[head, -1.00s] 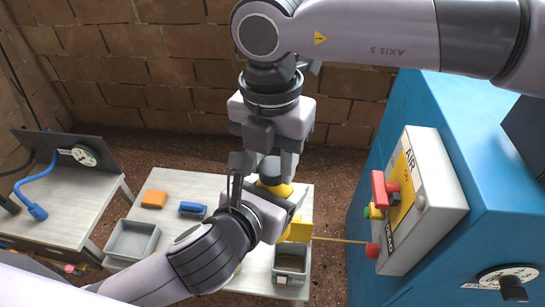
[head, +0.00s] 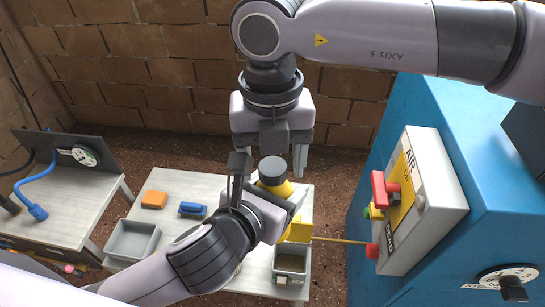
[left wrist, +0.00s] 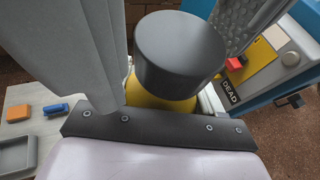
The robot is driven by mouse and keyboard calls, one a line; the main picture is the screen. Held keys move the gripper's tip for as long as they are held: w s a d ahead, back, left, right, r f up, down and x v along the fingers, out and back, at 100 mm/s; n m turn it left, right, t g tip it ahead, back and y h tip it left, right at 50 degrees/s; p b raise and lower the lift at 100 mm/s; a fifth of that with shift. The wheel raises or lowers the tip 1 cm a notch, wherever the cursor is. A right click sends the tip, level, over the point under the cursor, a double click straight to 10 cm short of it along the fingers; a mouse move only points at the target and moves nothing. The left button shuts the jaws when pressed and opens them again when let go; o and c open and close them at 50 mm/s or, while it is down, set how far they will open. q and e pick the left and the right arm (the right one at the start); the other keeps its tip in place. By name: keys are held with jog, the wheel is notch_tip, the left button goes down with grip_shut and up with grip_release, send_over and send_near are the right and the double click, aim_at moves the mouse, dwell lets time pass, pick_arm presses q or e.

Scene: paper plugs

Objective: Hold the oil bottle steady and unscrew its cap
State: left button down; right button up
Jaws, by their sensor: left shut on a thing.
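The yellow oil bottle (head: 280,188) is between the fingers of my left gripper (head: 268,188), which is shut on it. Its dark round cap (head: 272,169) sits on top in the head view. The cap also shows large in the left wrist view (left wrist: 180,50), above the yellow bottle (left wrist: 155,95) and between the left fingers. My right gripper (head: 284,150) points down from above, just behind and above the cap. The bottle's lower part is mostly hidden by my left gripper.
A pale table (head: 175,182) below carries an orange block (head: 154,199), a blue block (head: 192,209), a grey tray (head: 132,240) and a small bin (head: 290,268). A blue cabinet (head: 450,140) with a grey control box (head: 430,205) stands on the right.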

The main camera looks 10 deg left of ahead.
notch_tip(320, 180, up, 4)
jog(key=shift+r, duration=0.25)
jog(key=shift+c, duration=0.2)
jog(key=shift+r+m, duration=1.1)
jog(key=shift+r, duration=0.45)
jog(key=shift+f, duration=3.85)
jog(key=c, duration=1.1)
jog(key=n, duration=0.3)
